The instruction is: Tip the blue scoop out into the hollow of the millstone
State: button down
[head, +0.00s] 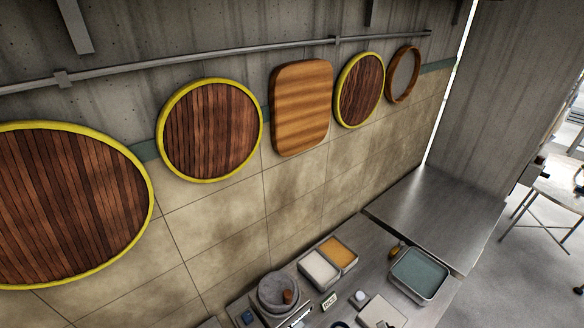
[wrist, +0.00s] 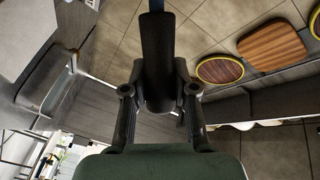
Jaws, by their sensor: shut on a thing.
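The millstone (head: 267,303) is a round grey stone with a hollow top, at the bottom of the head view on the counter. A small brown peg-like piece (head: 288,297) stands at it. In the wrist view my gripper (wrist: 158,92) is shut on a long dark handle-like piece (wrist: 158,55) between its two fingers. The scoop's bowl and contents are out of sight. My gripper does not show clearly in the head view, so its distance from the millstone cannot be told.
A two-part tray (head: 318,268) with white and orange contents stands right of the millstone. A teal-lined metal tray (head: 420,272) is further right. A small blue item (head: 247,317) and a label card (head: 329,301) lie near the millstone. The steel counter (head: 440,215) behind is clear.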

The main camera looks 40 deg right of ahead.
jog(key=w+a+n+y, duration=0.1)
jog(key=w+a, duration=0.2)
jog(key=w+a+r+n+t+y, duration=0.1)
jog(key=w+a+y, duration=0.1)
jog(key=a, duration=0.2)
jog(key=w+a+r+n+y+p, duration=0.1)
jog(key=w+a, duration=0.2)
jog(key=shift+w+a+r+t, duration=0.2)
jog(key=shift+w+a+t, duration=0.1)
jog(key=shift+w+a, duration=0.1)
jog(key=w+a+r+n+y+p, duration=0.1)
jog(key=a+y, duration=0.3)
jog(key=a, duration=0.7)
jog(key=w+a+r+n+g+y, duration=0.1)
jog(key=a+r+n+y, duration=0.3)
jog(key=a, duration=0.7)
jog(key=w+a+r+n+y+p, duration=0.1)
jog(key=w+a+r+n+y, duration=0.2)
jog(key=a, duration=0.9)
jog(key=shift+w+g+y+p, duration=0.25)
jog(key=shift+g+y+p, duration=0.15)
jog(key=shift+y, duration=0.6)
jog(key=shift+s+d+r, duration=0.1)
